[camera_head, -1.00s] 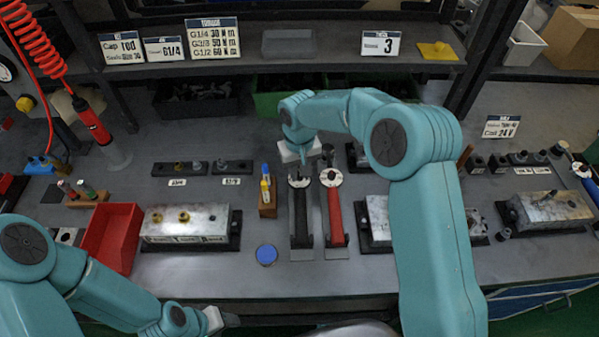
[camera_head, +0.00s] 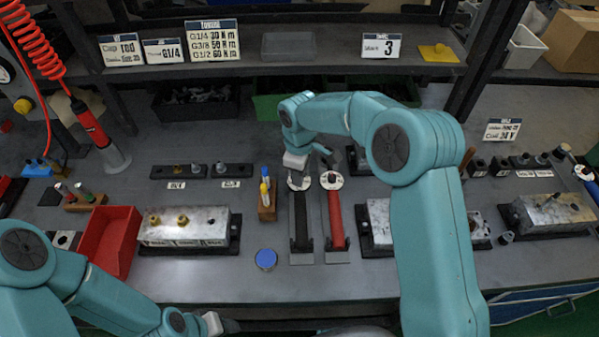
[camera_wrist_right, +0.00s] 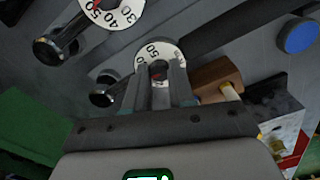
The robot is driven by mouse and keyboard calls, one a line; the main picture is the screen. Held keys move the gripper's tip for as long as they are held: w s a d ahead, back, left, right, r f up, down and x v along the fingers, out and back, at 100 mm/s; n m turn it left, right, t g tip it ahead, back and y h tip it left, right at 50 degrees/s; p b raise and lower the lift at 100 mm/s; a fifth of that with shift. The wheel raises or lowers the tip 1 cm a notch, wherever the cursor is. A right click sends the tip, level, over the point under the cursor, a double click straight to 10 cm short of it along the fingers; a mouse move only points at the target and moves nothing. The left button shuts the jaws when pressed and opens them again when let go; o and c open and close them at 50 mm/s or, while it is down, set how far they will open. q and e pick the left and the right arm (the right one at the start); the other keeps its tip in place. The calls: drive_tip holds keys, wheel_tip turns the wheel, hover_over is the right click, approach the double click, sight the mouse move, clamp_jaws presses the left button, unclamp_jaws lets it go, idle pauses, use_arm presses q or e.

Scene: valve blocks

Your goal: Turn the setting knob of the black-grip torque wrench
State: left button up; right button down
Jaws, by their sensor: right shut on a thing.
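The black-grip torque wrench (camera_head: 301,222) lies in a holder on the bench, its white dial (camera_head: 299,183) at the far end. In the right wrist view its grip (camera_wrist_right: 235,22) runs to the upper right, and the dial (camera_wrist_right: 172,48) shows a 50. My right gripper (camera_wrist_right: 160,78) is shut on the setting knob at the dial's centre; the fingers hide most of the knob. The right gripper also shows over the dial in the head view (camera_head: 296,165). My left gripper (camera_head: 222,324) is low at the bench's front edge, away from the wrench; its jaw opening is unclear.
A red-grip torque wrench (camera_head: 336,222) lies close on the right, with its own dial (camera_wrist_right: 112,12). A wooden block (camera_head: 267,210) with coloured markers stands left of the wrench. A blue disc (camera_head: 266,259), a metal valve block (camera_head: 185,225) and a red bin (camera_head: 108,240) are nearby.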

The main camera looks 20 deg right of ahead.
drive_tip(key=shift+n, duration=0.9)
drive_tip(key=c, duration=0.9)
unclamp_jaws()
drive_tip(key=shift+c, duration=0.2)
